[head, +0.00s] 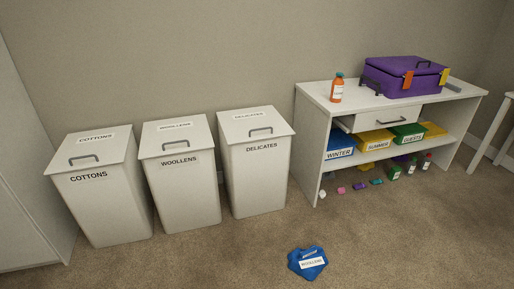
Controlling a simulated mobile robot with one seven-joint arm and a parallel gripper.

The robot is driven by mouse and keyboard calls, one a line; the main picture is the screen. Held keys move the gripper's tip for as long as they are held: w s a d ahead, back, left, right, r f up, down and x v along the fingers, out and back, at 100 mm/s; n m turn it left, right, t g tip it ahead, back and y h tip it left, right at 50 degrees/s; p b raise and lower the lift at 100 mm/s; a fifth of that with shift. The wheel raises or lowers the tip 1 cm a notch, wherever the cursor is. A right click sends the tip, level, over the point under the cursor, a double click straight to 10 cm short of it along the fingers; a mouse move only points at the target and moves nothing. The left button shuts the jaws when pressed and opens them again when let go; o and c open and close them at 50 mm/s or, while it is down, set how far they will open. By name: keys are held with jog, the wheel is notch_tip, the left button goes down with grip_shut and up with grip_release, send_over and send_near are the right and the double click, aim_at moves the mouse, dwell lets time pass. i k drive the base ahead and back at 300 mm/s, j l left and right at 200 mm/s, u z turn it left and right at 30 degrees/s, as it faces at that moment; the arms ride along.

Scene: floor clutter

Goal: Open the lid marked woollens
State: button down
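The woollens bin (182,195) is a white box with WOOLLENS printed on its front, standing between two like bins against the wall. Its lid (190,130) is white, is marked WOOLLENS at the back and has a grey bar handle (175,144) near its front edge. The lid lies shut on the bin. A blue folded garment (305,268) with a WOOLLENS tag lies on the carpet in front of the bins. My gripper is not in view.
The cottons bin (108,205) stands left and the delicates bin (258,180) right, both lids shut. A white shelf unit (310,105) at right holds a purple case (400,80), an orange bottle (337,92) and coloured boxes. Small items lie beneath it. Carpet before the bins is mostly clear.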

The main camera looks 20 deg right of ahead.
aim_at(169, 137)
jog(key=i+j+z, duration=0.2)
jog(key=i, duration=0.35)
jog(key=i+j+z, duration=0.2)
jog(key=i, duration=0.35)
jog(key=i+j+z, duration=0.25)
jog(key=i, duration=0.25)
